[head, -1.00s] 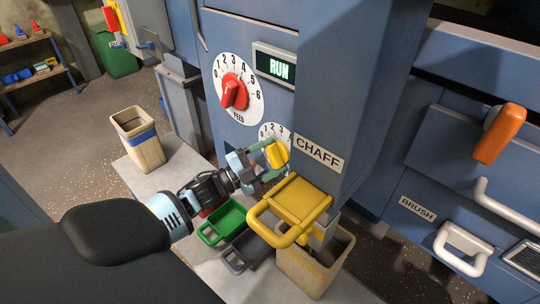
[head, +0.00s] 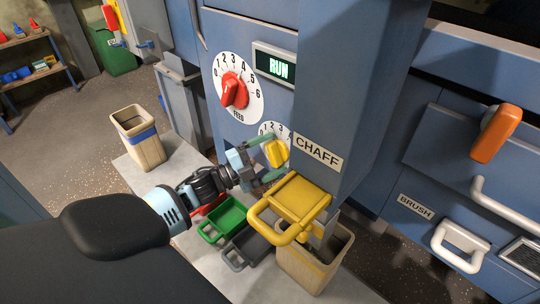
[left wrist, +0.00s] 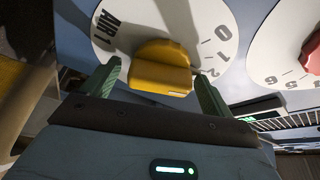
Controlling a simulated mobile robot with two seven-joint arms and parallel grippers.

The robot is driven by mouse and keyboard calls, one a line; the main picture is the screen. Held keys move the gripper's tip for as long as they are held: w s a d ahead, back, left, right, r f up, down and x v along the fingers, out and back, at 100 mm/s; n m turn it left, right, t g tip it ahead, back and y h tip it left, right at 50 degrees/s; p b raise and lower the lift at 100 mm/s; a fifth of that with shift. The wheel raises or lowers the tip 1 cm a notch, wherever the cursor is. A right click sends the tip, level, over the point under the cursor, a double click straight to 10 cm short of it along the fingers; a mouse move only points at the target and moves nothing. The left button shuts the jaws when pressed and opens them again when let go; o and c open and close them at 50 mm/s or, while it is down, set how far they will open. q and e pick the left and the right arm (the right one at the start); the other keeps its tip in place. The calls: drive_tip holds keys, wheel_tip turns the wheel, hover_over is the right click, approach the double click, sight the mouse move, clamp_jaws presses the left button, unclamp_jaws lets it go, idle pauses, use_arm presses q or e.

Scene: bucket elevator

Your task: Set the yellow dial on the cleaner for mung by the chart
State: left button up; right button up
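The yellow dial (head: 277,153) is a round knob with a raised grip bar on a white numbered disc, below the red FEED dial. In the left wrist view the yellow dial (left wrist: 162,72) sits on a disc marked AIR 1, with 0, 1 and 2 visible. My left gripper (head: 265,158) is at the dial. Its green fingers (left wrist: 160,84) stand on either side of the grip bar, with a small gap at least on the left. The dial's exact setting is hard to read. No chart is visible. My right gripper is out of view.
A blue CHAFF duct (head: 345,90) stands right of the dial, with a yellow handled flap (head: 300,196) below it. The red FEED dial (head: 234,92) is above. Green (head: 224,219) and grey (head: 245,248) scoops and a bin (head: 138,137) stand on the platform.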

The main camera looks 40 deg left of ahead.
use_arm(q)
drive_tip(key=v, duration=0.7)
drive_tip(key=shift+s+a, duration=0.2)
drive_tip(key=shift+s, duration=0.15)
drive_tip(key=shift+f, duration=0.1)
idle(0.4)
